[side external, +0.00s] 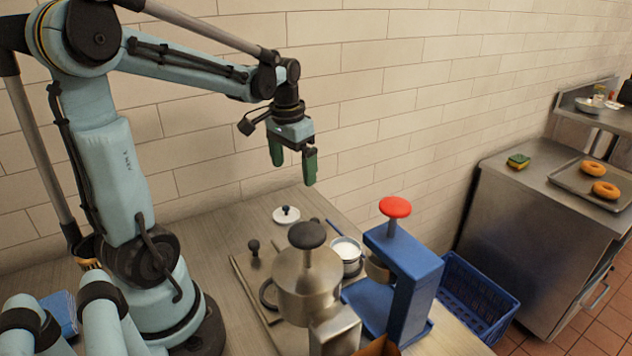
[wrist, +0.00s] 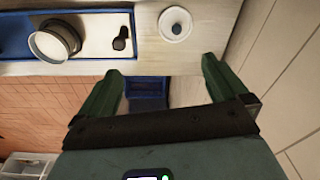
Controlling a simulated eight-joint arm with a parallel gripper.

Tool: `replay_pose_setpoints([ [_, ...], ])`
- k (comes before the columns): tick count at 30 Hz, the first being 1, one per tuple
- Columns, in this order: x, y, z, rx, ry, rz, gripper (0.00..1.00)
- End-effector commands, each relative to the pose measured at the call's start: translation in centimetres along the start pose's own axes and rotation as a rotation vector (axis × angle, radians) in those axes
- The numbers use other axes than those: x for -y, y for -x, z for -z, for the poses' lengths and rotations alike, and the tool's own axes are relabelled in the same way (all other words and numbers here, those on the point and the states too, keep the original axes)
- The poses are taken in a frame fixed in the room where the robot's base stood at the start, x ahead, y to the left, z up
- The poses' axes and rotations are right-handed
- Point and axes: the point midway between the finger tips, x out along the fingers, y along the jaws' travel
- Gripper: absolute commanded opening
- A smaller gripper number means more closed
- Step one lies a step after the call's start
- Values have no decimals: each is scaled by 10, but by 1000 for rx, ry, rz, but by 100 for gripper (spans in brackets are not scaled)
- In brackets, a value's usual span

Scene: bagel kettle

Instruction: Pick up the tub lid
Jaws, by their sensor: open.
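The tub lid is likely the white round disc (side external: 286,216) with a small dark knob, lying flat on the worktop near the wall. A white disc (wrist: 175,23) that looks like it shows at the top of the wrist view. An open metal tub (side external: 346,251) with white contents stands to its right, behind the kettle. My gripper (side external: 294,166) hangs above the worktop with its green fingers apart and empty, well above the lid. In the wrist view its fingers (wrist: 162,68) point toward the upper part of the picture, below the lid.
A steel kettle (side external: 306,283) with a dark knob and a blue press (side external: 408,280) with a red knob stand in front of the lid. A small dark-knobbed tool (side external: 254,248) is to the left. A blue crate (side external: 478,295) stands right. The tiled wall is close behind.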

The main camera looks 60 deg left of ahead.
Motion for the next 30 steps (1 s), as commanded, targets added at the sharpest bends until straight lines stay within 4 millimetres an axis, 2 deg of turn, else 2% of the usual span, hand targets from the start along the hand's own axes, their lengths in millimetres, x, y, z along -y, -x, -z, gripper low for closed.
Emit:
replay_pose_setpoints([
  [1, 12, -4, 2, 26, 17, -6, 100],
  [3, 22, -7, 1, 55, 27, -14, 100],
  [7, 32, -11, 1, 84, 37, -23, 100],
  [11, 34, -21, 0, 89, 38, -25, 100],
  [21, 32, -68, -4, 87, 37, -24, 100],
  [30, 32, -86, -5, 87, 37, -24, 100],
])
